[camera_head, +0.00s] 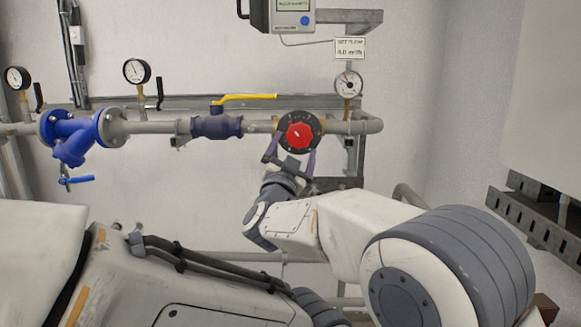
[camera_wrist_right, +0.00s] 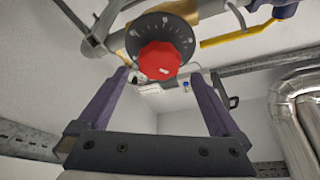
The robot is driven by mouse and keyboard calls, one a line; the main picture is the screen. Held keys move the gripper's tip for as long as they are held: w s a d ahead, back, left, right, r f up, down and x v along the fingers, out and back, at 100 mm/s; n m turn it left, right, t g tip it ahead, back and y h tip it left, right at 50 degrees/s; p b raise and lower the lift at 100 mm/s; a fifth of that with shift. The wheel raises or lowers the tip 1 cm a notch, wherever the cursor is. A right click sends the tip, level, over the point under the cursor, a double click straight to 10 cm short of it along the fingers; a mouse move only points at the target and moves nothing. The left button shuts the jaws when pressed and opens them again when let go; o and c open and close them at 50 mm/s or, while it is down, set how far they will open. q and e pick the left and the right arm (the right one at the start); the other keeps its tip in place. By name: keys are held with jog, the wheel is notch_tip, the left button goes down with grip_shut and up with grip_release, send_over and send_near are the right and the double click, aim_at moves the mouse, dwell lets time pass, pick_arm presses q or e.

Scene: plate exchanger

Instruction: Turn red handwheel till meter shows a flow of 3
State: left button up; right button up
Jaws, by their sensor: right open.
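The red handwheel (camera_head: 299,135) sits on a round black dial on the grey pipe, and a white mark shows on its face. It also shows in the right wrist view (camera_wrist_right: 157,60), ahead of the fingers. My right gripper (camera_head: 289,158) is open, its two purple fingers pointing up at the dial from below. In the wrist view the fingers (camera_wrist_right: 160,88) stand apart with nothing between them, short of the wheel or close to it; I cannot tell whether they touch the dial. The meter (camera_head: 294,14) hangs on the wall above; its screen is too small to read. My left gripper is out of view.
A sign (camera_head: 350,47) about flow hangs under the meter. A gauge (camera_head: 348,84) stands right of the wheel. A blue valve with a yellow lever (camera_head: 245,98) and a blue strainer (camera_head: 72,134) lie left along the pipe. A perforated metal rail (camera_head: 530,218) juts in at right.

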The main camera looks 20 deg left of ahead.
jog(key=b+v, duration=0.1)
jog(key=v, duration=0.4)
